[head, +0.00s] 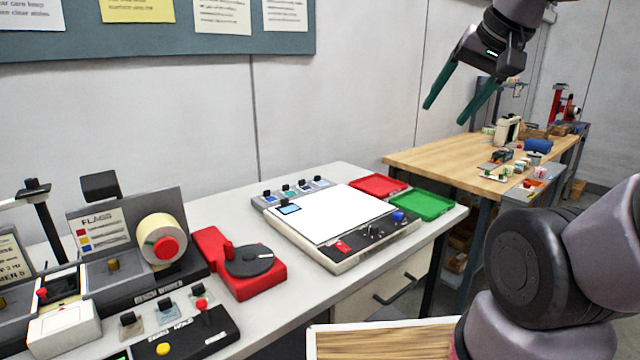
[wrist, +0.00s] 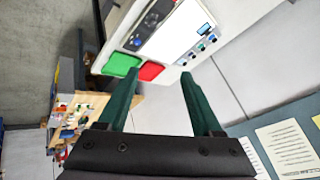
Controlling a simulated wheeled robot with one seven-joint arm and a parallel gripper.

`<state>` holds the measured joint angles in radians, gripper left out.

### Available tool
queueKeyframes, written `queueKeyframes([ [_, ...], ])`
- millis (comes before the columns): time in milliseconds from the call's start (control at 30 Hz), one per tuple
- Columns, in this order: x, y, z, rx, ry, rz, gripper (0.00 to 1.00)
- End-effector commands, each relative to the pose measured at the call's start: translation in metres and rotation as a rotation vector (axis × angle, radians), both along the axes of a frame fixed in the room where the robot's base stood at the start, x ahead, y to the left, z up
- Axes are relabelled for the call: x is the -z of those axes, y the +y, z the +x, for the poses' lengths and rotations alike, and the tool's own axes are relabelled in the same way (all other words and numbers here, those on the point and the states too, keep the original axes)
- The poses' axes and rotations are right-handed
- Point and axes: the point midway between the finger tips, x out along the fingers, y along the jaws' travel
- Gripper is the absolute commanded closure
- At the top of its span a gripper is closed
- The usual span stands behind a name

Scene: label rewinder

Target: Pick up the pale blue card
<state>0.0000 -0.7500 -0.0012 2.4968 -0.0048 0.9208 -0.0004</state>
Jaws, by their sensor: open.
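I cannot make out for certain a pale blue card in either view. A small light blue rectangle (head: 289,209) sits at the back left corner of the white panel device; I cannot tell whether it is a card or a display. It also shows in the wrist view (wrist: 206,28). My gripper (head: 446,112) is open and empty, its two dark green fingers apart, high in the air at the upper right of the head view, well away from the bench. In the wrist view my gripper (wrist: 160,74) points toward the bench, with nothing between the fingers.
The white panel device (head: 335,214) stands on the grey bench (head: 285,311). Red (head: 379,185) and green (head: 422,204) trays lie to its right. A red unit with a dark disc (head: 249,262) and a label rewinder (head: 161,240) stand left. A wooden table (head: 435,155) is behind.

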Motion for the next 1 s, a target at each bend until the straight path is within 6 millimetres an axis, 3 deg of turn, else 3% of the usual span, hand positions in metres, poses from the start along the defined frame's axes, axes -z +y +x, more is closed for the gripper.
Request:
queueKeyframes([
  [267,-0.001,0.001,0.002,0.001,0.004,0.009,0.3],
  [367,-0.002,0.01,0.014,0.012,0.028,0.061,0.3],
  [467,-0.006,0.028,0.04,0.039,0.074,0.169,0.3],
  [733,-0.01,0.088,0.147,0.185,0.241,0.569,0.3],
  [1000,0.019,0.132,0.269,0.403,0.405,0.947,0.3],
])
